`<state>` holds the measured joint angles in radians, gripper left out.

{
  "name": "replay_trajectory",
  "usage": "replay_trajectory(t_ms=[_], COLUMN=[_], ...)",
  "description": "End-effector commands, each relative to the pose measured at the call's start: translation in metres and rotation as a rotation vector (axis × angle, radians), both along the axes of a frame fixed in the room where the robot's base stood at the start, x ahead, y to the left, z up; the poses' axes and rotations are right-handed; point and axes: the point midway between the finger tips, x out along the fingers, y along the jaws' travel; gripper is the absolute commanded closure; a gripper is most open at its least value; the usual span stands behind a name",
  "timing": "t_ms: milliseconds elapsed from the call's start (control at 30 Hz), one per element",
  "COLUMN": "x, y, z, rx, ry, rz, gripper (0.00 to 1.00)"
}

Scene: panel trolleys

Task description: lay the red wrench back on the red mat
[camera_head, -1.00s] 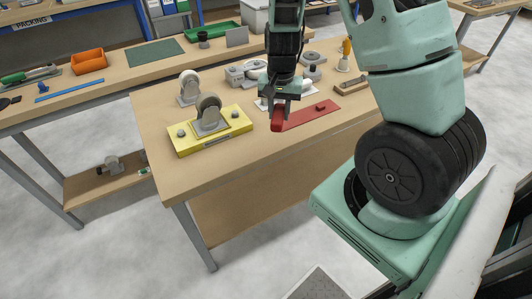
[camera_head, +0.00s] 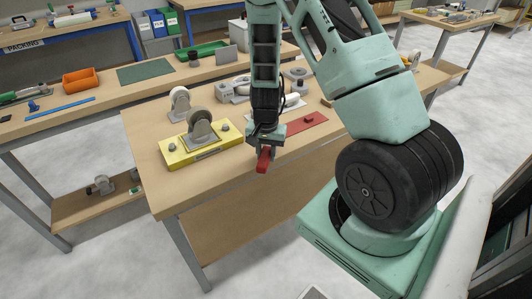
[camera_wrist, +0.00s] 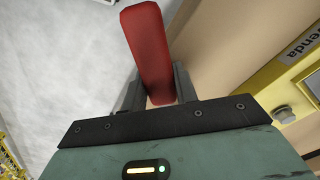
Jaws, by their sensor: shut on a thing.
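The red wrench (camera_head: 264,160) is held in my gripper (camera_head: 265,149), above the front edge of the near table. In the wrist view the red wrench (camera_wrist: 148,45) sticks out between the two fingers of my gripper (camera_wrist: 155,88), with pale floor and table edge beyond it. The red mat (camera_head: 300,129) lies flat on the table, to the right of my gripper and a little farther back. A small red piece (camera_head: 309,121) lies on it. My gripper and forearm hide the mat's left end.
A yellow plate (camera_head: 183,150) with a caster wheel (camera_head: 203,132) stands left of my gripper; another caster (camera_head: 181,104) is behind it. Grey parts (camera_head: 235,90) stand behind my forearm. The table's front left (camera_head: 180,190) is bare.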

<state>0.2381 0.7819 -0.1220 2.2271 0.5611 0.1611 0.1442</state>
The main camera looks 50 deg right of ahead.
Motion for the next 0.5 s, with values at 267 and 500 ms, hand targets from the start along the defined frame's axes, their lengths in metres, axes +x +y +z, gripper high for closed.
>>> replay_trajectory(t_ms=[267,500], x=[0.0007,0.0005], y=[-0.0002,-0.0002], z=[-0.0018,-0.0019], rx=[-0.001,0.0], ry=[-0.002,-0.001], rz=[0.0,0.0], gripper=[1.0,0.49])
